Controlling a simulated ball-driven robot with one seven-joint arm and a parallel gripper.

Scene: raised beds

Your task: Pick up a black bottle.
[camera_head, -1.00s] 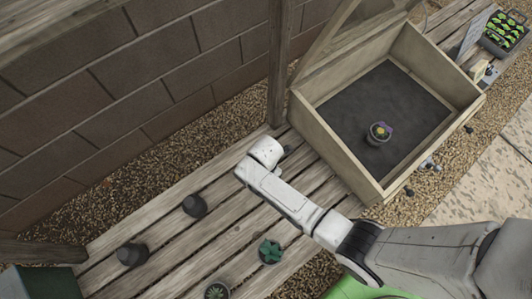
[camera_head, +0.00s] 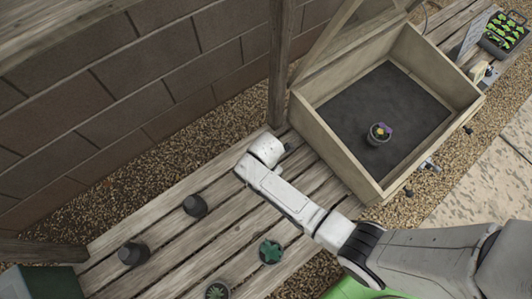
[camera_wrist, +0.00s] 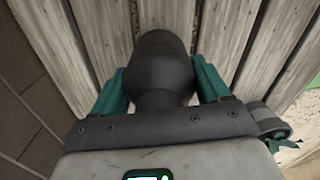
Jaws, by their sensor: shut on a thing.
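A black bottle (camera_wrist: 165,62) with a wide rounded body and a narrower neck fills the middle of the wrist view. My gripper (camera_wrist: 161,80) has its teal fingers on both sides of it and is shut on it. In the head view the end of my arm hides the gripper and most of what it holds, over the slatted wooden bench. Two more dark bottle-like or pot-like things stand on the bench: a black one (camera_head: 195,205) and another black one (camera_head: 133,254) farther left.
A wooden cold frame (camera_head: 335,150) with a raised lid holds a potted flower (camera_head: 379,133), right of my arm. Two potted succulents, one teal (camera_head: 271,251) and one green (camera_head: 217,290), stand at the bench's front. A block wall (camera_head: 120,90) and wooden post (camera_head: 280,60) stand behind.

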